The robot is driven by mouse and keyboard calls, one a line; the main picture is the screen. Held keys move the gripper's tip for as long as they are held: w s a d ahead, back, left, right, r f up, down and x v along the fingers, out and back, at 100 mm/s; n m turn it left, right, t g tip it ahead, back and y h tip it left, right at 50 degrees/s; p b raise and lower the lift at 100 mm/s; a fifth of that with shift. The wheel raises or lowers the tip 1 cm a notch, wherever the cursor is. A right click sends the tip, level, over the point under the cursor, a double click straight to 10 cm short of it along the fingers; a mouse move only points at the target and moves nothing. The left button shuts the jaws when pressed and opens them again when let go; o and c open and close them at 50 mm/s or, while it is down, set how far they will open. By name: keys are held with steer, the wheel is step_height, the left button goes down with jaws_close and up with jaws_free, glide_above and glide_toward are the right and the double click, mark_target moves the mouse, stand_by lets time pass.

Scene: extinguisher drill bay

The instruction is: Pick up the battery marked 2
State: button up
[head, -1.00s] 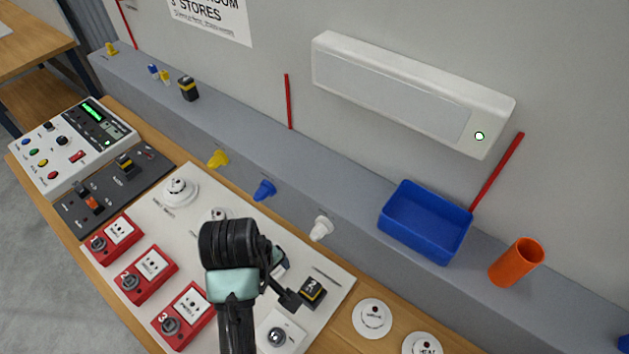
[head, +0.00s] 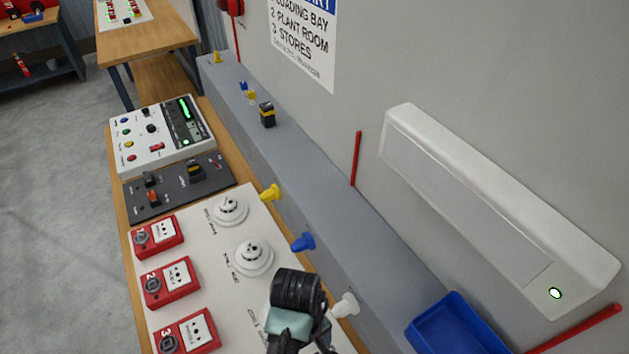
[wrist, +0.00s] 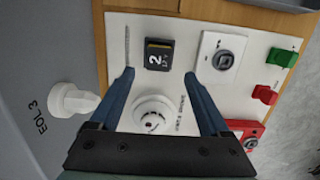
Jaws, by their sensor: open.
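The battery marked 2 (wrist: 158,56) is a black block with a pale "2" on its top, on the white board (wrist: 123,33) in the wrist view. My gripper (wrist: 159,75) is open, with its two blue fingers spread and their tips just short of the battery in the picture, one towards each side. Nothing is between the fingers except the board and a round white detector (wrist: 152,115). I cannot tell the height of the tips above the board. The battery does not show in the head view now.
Another black and yellow battery (head: 267,115) stands on the grey ledge (head: 330,215), and one sits in the dark panel (head: 195,169). Red call points (head: 171,282) line the board's left. A white plug (wrist: 73,100), a key switch (wrist: 222,60) and green (wrist: 282,58) and red (wrist: 265,94) parts are near my gripper.

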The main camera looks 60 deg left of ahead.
steer(key=shift+d+f+p, duration=0.25)
steer(key=shift+f+p, duration=0.05)
steer(key=shift+f, duration=0.8)
steer(key=shift+d+f+p, duration=0.25)
steer(key=shift+f, duration=0.9)
steer(key=shift+d+f+p, duration=0.25)
steer(key=shift+f+p, duration=0.05)
steer(key=shift+f, duration=0.8)
jaws_close()
